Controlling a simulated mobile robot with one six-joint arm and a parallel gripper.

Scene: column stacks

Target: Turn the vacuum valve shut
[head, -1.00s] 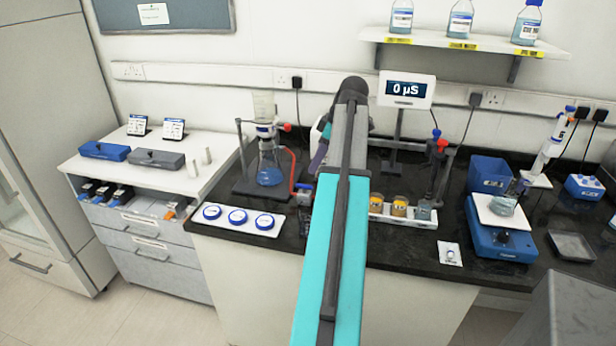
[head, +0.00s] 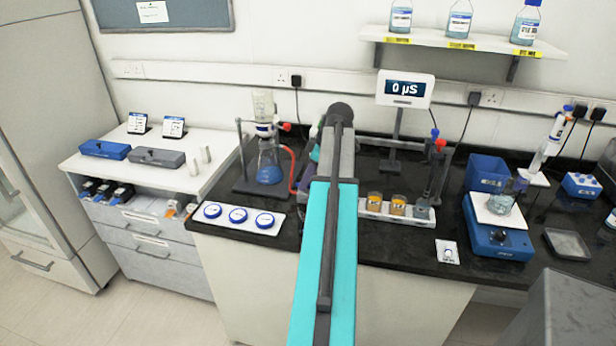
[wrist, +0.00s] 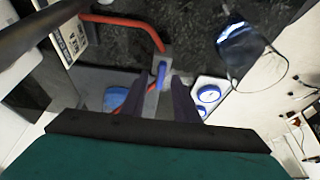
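The vacuum valve shows in the wrist view as a blue lever (wrist: 161,74) on a grey fitting at the end of red tubing (wrist: 130,22). My gripper (wrist: 160,92) is open, with one dark finger on each side of the line of the lever. I cannot tell whether either finger touches it. In the head view my arm hides the gripper and most of the valve. The red tube (head: 292,165) runs there from the filter flask (head: 269,168) with blue liquid towards the hidden valve.
A white tray (head: 222,223) with blue-rimmed dishes lies left of my arm at the counter's front. A rack (head: 410,217) with small jars stands to the right.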

